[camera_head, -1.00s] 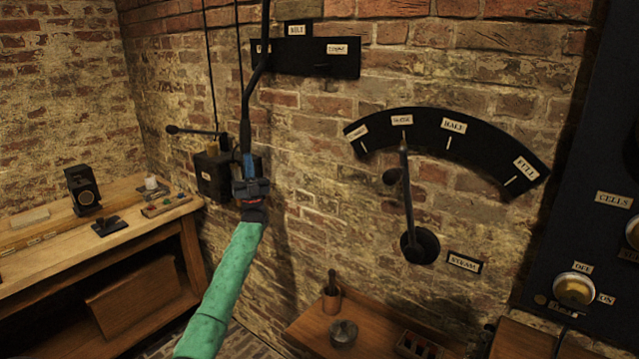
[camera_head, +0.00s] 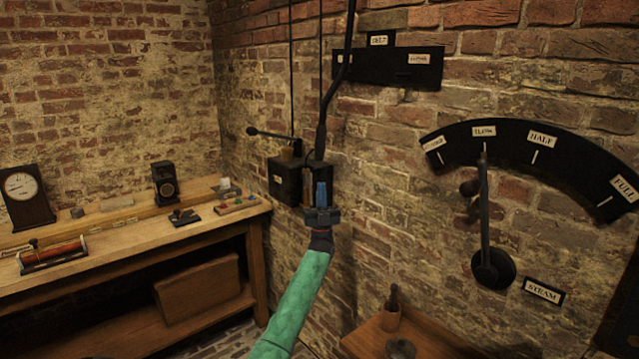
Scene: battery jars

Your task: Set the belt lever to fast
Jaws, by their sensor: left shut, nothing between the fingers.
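The belt lever (camera_head: 334,88) is a long dark rod that hangs down the brick wall from above the picture. Its upper part crosses the left end of the black belt plate (camera_head: 378,66), partly over the left label, which I cannot read. The right label (camera_head: 418,58) is clear of the rod but too small to read surely. My left gripper (camera_head: 321,186), with blue fingers, is shut and empty. It is just below the lever's lower end in the picture; I cannot tell whether they touch. My right gripper is not in view.
A workbench (camera_head: 225,222) with instruments is left; a small table (camera_head: 365,342) is below right.

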